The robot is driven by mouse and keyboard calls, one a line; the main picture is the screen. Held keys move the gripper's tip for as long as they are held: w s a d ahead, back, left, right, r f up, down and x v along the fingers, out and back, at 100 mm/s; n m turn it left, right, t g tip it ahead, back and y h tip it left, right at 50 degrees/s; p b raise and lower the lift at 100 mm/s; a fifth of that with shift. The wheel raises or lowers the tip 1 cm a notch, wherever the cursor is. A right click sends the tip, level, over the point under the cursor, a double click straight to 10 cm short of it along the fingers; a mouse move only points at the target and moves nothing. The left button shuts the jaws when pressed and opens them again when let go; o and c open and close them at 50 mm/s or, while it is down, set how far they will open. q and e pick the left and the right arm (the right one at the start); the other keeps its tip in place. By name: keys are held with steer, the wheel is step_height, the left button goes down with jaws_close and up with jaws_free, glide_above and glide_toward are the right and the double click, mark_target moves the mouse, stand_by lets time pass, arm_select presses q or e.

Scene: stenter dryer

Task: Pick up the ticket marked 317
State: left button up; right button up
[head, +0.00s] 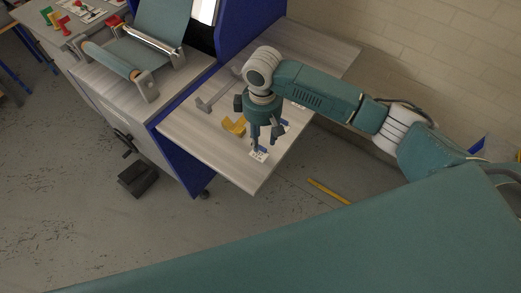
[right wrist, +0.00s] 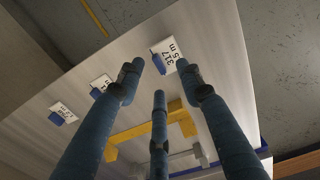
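The ticket marked 317 (right wrist: 174,50) is a white card with black print and a blue piece (right wrist: 158,64) at its edge. It lies on the light wood-grain table (head: 210,148), near the front corner, and shows in the head view as a small white card (head: 259,156). My right gripper (head: 265,143) points down just above it. In the right wrist view its three blue fingers (right wrist: 160,76) are spread, with nothing between them. The ticket shows beyond the fingertips, apparently untouched. My left gripper is not in view.
Two other white tickets with blue pieces, one partly behind a finger (right wrist: 100,84) and one farther left (right wrist: 62,113), lie on the same table. A yellow bracket-like object (head: 234,125) and a grey one (head: 203,104) are nearby. A blue panel (head: 178,160) edges the table's left side.

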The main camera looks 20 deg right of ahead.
mark_target(263, 144)
steer(key=f, duration=0.3)
steer(key=f+p, duration=0.1)
steer(key=shift+w+d+f, duration=0.2)
steer(key=shift+d+f, duration=0.05)
steer(key=shift+c, duration=0.2)
jaws_close()
steer(key=shift+r, duration=0.1)
